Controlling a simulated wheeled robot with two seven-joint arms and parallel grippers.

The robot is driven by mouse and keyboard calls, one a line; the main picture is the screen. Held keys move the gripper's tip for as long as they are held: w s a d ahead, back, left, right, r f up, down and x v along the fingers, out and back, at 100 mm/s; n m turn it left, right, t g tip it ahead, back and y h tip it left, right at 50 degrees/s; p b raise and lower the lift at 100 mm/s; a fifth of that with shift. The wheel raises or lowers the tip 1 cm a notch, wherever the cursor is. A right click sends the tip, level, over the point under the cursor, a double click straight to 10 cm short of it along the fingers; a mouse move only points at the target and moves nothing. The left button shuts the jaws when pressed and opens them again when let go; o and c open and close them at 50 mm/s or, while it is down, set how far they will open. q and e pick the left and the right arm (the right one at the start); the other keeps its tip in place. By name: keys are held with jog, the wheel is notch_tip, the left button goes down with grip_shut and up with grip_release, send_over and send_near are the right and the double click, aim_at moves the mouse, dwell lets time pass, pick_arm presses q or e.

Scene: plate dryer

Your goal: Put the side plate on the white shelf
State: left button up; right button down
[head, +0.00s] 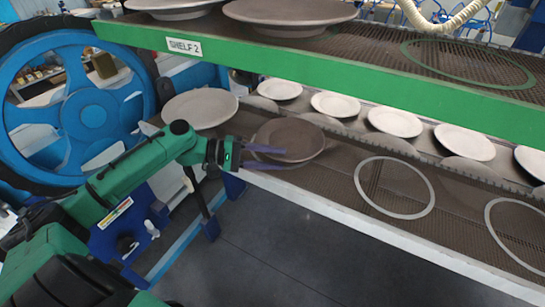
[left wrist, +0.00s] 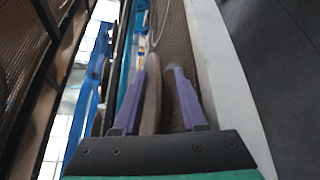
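A brown-grey round plate (head: 297,138) is at the left part of the lower, white-edged mesh shelf (head: 335,212). My left gripper (head: 270,157) is at the plate's near left rim, its purple fingers spread apart. In the left wrist view the plate (left wrist: 152,95) shows edge-on between the two fingers (left wrist: 160,97). It lies close to the left finger, with a gap to the right finger. Whether the plate touches the left finger or the mesh is hard to tell. My right gripper is not in view.
The green-edged upper shelf (head: 330,78) overhangs the lower one and holds large plates (head: 290,12). Another plate (head: 200,108) sits left of the gripper. White rings (head: 394,187) mark empty spots on the lower shelf. A blue wheel (head: 90,115) stands at left. Paler plates (head: 395,121) line the back.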

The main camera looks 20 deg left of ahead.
pick_arm(q)
jog(key=shift+r, duration=0.1)
jog(key=b+v, duration=0.3)
jog(key=v, duration=0.9)
jog(key=shift+r, duration=0.1)
jog(key=shift+a, duration=0.1)
